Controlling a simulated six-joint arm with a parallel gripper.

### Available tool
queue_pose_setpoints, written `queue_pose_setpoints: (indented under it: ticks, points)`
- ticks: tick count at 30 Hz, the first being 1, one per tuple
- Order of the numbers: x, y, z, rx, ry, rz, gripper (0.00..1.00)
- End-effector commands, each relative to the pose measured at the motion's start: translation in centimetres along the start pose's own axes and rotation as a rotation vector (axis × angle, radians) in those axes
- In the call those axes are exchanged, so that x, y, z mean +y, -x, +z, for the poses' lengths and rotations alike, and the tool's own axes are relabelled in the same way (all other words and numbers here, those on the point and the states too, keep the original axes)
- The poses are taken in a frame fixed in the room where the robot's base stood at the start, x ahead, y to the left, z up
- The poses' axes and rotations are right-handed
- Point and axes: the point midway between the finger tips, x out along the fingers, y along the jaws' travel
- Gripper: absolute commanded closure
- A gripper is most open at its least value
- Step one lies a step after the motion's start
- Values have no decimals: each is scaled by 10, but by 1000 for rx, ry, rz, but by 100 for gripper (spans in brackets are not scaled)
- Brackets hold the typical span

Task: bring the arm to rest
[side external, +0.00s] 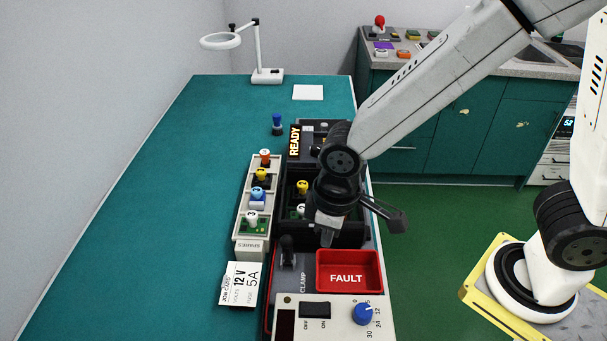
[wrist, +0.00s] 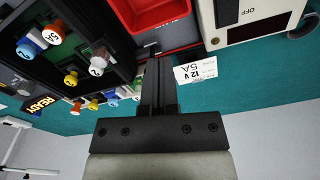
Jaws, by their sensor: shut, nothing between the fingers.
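My gripper (side external: 327,238) hangs from my white arm above the front edge of the black rack (side external: 350,234), just behind the red FAULT tray. Its fingers are together and nothing is between them. The wrist view also shows my gripper (wrist: 158,62), with the two dark fingers side by side. Several coloured knobbed modules sit in the black rack, partly hidden by my wrist in the side view. I cannot tell from these views whether the fingers touch anything.
A red FAULT tray (side external: 347,282), a clamp lever (side external: 287,245) and a power unit (side external: 337,318) stand close by. A spares rack (side external: 244,235) holds several modules. A job card (side external: 241,284) lies left. The bench (side external: 140,200) is clear at left; a lamp (side external: 268,76) stands behind.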

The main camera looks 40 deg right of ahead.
Motion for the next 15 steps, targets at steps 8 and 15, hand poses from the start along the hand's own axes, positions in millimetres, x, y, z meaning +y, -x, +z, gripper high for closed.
queue_pose_setpoints:
  ticks: [8,15]
  points:
    - [74,2,29,69,-243,27,100]
    - [121,4,62,124,-426,59,100]
